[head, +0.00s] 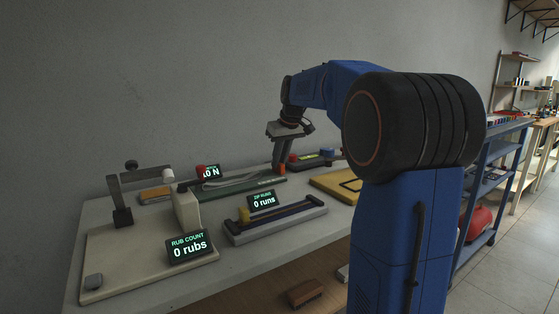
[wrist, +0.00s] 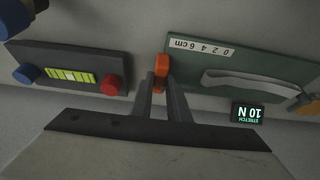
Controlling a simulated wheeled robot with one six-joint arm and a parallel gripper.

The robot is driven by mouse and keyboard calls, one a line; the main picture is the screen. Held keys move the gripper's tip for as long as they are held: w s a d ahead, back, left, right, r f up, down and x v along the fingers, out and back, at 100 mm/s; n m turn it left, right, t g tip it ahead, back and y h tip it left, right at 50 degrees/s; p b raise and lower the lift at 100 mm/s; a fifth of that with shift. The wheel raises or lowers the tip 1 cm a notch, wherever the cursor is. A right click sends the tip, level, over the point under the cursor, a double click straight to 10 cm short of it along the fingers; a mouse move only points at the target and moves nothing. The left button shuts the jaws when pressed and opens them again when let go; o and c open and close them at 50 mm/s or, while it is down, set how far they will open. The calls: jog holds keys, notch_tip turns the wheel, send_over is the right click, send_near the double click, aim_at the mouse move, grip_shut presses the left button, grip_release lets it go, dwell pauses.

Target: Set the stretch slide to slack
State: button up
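The stretch rig is a green board (wrist: 262,62) with a scale marked 0 2 4 6 cm (wrist: 200,47) and a pale band (wrist: 250,83). In the head view the orange block (head: 282,168) is at the board's right end, below my gripper (head: 279,160). In the wrist view the fingertips of my gripper (wrist: 161,84) close on both sides of the block and seem to touch it. The stretch display (wrist: 248,113) reads 10 N, upside down there.
A dark panel (wrist: 50,56) with a red knob, a blue knob and a lit yellow-green gauge lies beside the green board. The rub rig (head: 110,262) and the zip rig (head: 290,227) stand nearer on the table. A yellow tray (head: 330,184) lies right. A grey wall is behind.

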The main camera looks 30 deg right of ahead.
grip_shut()
jog(key=shift+a, duration=2.25)
jog(key=o, duration=0.7)
grip_release()
jog(key=shift+d, duration=0.1)
